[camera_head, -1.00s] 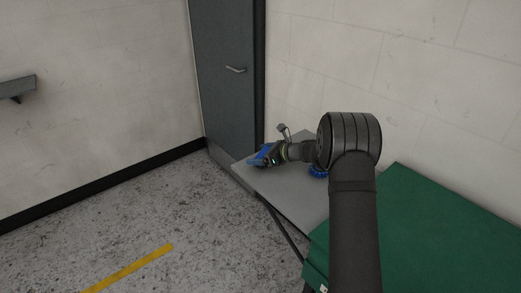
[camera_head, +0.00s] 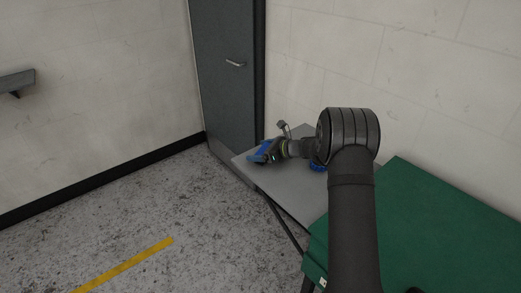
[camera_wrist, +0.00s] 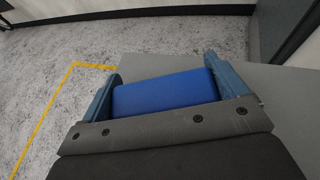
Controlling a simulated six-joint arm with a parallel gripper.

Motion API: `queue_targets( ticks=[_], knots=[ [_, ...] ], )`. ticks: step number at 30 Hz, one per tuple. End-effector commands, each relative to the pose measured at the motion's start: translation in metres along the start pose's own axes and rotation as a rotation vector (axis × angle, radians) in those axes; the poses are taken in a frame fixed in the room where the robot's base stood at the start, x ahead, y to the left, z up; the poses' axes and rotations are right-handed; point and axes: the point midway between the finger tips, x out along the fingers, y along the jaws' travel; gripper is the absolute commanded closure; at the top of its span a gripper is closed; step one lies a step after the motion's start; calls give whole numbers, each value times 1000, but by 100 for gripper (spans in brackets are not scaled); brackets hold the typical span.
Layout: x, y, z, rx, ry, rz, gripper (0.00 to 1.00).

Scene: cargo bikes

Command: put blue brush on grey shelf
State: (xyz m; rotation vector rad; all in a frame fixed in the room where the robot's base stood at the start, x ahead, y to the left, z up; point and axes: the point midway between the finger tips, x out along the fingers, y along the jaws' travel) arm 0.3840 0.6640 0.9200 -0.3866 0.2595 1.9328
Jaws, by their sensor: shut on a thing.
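My gripper (camera_head: 260,155) is shut on the blue brush (camera_head: 265,147) over the left end of the grey table. In the wrist view the brush shows as a plain blue block (camera_wrist: 165,92) between the two blue-grey fingers of the gripper (camera_wrist: 162,68). The gripper's dark body hides its near side. I cannot tell whether the brush touches the tabletop. The grey shelf (camera_head: 17,81) is fixed to the wall at the far left, well away from my gripper. The part of it in view looks bare.
The grey table (camera_head: 290,192) stands by the right wall, beside a green-topped surface (camera_head: 450,230). Another blue object (camera_head: 317,167) sits on the table, partly hidden by my arm. A grey door (camera_head: 228,90) is behind. Open floor with a yellow line (camera_head: 125,265) lies left.

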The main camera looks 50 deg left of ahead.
Motion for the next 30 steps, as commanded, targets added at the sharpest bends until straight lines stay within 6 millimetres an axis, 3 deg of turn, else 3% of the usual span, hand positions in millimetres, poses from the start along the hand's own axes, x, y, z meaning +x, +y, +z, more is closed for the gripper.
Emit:
queue_targets(
  ticks=[5, 6, 7, 17, 23, 30],
  knots=[
    [1, 0, -3, 0, 0, 0, 36],
    [1, 0, -3, -1, 0, 0, 4],
    [1, 0, -3, -1, 0, 0, 0],
    [-6, 0, -3, 0, 0, -1, 0],
    [-43, -1, -3, 1, -1, -4, 0],
    [-104, -1, -3, 0, 0, -5, 0]
  ],
)
